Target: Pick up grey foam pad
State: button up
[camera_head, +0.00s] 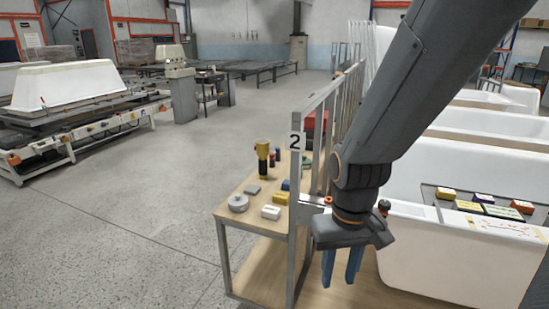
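A small flat grey block, which looks like the grey foam pad (253,190), lies on the wooden table (240,252) left of the metal frame. My gripper (341,270) hangs down to the right of that table, on the other side of a frame post. Its two blue fingers point down with a gap between them, and nothing shows in the gap. The gripper is well apart from the grey block.
Near the block are a round grey disc (238,202), white blocks (271,212) and a yellow-topped dark cylinder (262,155). A white tub (420,262) with a tray of blocks is at right. Floor at left is open.

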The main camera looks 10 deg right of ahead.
aim_at(252, 190)
jog(key=u, duration=1.65)
jog(key=i, duration=2.3)
jog(key=z, duration=3.1)
jog(key=i, duration=0.5)
jog(key=z, duration=0.1)
